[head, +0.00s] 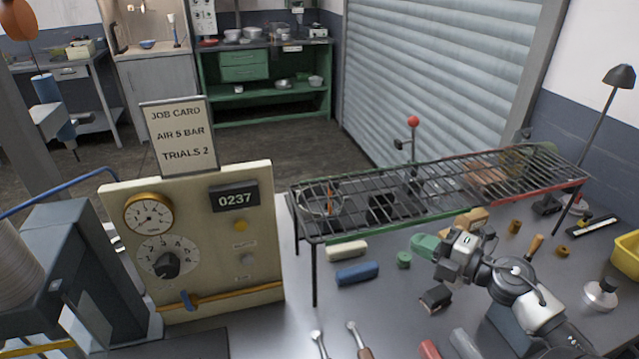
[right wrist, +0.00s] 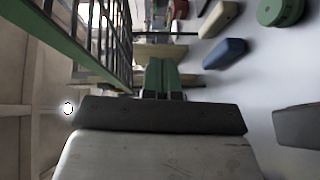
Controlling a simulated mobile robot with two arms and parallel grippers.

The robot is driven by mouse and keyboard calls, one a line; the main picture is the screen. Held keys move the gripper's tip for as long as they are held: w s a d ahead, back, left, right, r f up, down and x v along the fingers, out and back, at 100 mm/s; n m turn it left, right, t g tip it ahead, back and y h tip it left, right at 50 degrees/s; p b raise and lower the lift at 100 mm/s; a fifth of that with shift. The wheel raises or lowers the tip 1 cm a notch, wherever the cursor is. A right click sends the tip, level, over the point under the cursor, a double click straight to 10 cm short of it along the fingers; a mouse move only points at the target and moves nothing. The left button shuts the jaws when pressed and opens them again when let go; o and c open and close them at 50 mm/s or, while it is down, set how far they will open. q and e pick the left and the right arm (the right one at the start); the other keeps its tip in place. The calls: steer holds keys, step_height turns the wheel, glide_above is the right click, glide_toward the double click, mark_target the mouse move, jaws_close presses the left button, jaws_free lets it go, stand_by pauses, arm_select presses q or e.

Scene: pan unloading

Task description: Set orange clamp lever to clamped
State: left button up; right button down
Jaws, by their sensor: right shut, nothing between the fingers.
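A small upright orange piece (head: 330,194), which looks like the clamp lever, stands at the left end of the wire rack in the head view. It is thin and partly crossed by the rack bars, so its setting cannot be told. My right gripper (head: 447,257) is below and in front of the rack's middle, well to the right of the orange piece and apart from it. It is shut and empty. In the right wrist view, the dark gripper body fills the lower middle; the orange piece cannot be made out there. My left gripper is not in view.
The long wire rack (head: 400,196) stands on thin legs over the bench. A gauge panel (head: 210,262) stands at left. Wrenches lie at the front.

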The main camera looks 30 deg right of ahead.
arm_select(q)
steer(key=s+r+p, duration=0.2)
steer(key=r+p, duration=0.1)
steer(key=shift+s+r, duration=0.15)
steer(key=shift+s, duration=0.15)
arm_select(e)
steer(key=w+d+x, duration=0.1)
steer(key=d+x, duration=0.1)
steer(key=x, duration=2)
steer(key=shift+r, duration=0.2)
